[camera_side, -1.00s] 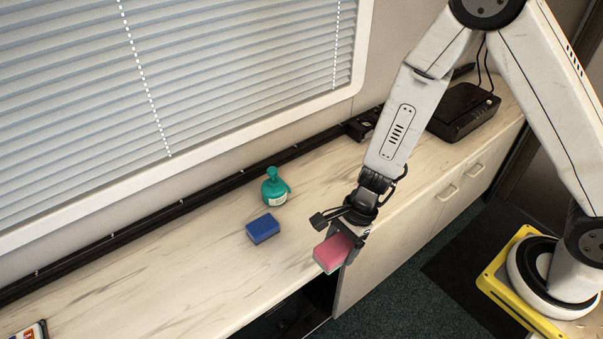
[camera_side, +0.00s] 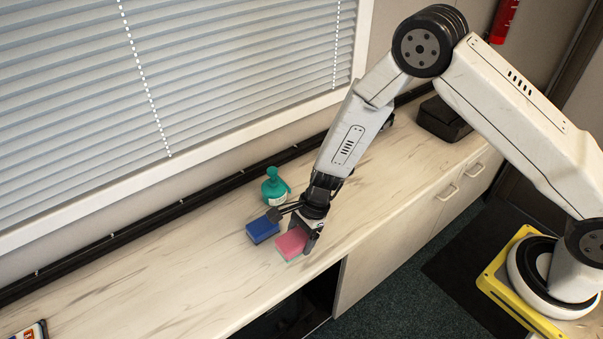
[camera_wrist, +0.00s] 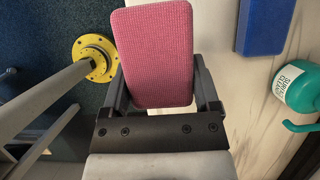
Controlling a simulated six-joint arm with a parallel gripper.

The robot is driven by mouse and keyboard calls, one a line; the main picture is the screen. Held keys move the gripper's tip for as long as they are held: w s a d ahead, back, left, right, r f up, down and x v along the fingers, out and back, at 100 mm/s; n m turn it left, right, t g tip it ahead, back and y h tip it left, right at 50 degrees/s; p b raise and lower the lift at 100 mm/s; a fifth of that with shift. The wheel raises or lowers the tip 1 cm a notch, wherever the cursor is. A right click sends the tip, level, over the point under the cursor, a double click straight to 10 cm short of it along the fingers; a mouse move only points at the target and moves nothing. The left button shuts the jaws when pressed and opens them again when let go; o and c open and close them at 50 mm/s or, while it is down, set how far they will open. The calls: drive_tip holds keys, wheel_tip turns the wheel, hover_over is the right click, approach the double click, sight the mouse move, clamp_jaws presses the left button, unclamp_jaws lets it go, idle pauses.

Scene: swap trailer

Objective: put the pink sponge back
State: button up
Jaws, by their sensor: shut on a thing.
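The pink sponge (camera_side: 292,242) has a pale underside and is held in my gripper (camera_side: 305,233) over the front part of the counter. In the wrist view the sponge (camera_wrist: 157,55) fills the space between the two fingers of my gripper (camera_wrist: 160,85), one on each side. I cannot tell whether its underside touches the counter. The blue sponge (camera_side: 263,229) lies on the counter just left of and behind the pink one, and shows at the top right of the wrist view (camera_wrist: 262,25).
A teal bottle (camera_side: 275,188) stands behind the blue sponge, close to my gripper. A black box (camera_side: 443,120) stands at the far right, and window blinds (camera_side: 200,70) rise behind.

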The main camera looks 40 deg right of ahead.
sight(288, 241)
drive_tip(key=shift+w+a+f, duration=0.25)
drive_tip(key=shift+w+f, duration=0.55)
drive_tip(key=shift+f, duration=0.2)
drive_tip(key=shift+w+a+f, duration=0.25)
drive_tip(key=shift+w+f, duration=0.5)
drive_tip(key=shift+f, duration=0.2)
drive_tip(key=shift+f, duration=0.1)
drive_tip(key=shift+w+f, duration=0.25)
drive_tip(key=shift+f, duration=1.5)
drive_tip(key=shift+f, duration=0.15)
drive_tip(key=o, duration=1)
drive_tip(key=shift+o, duration=0.2)
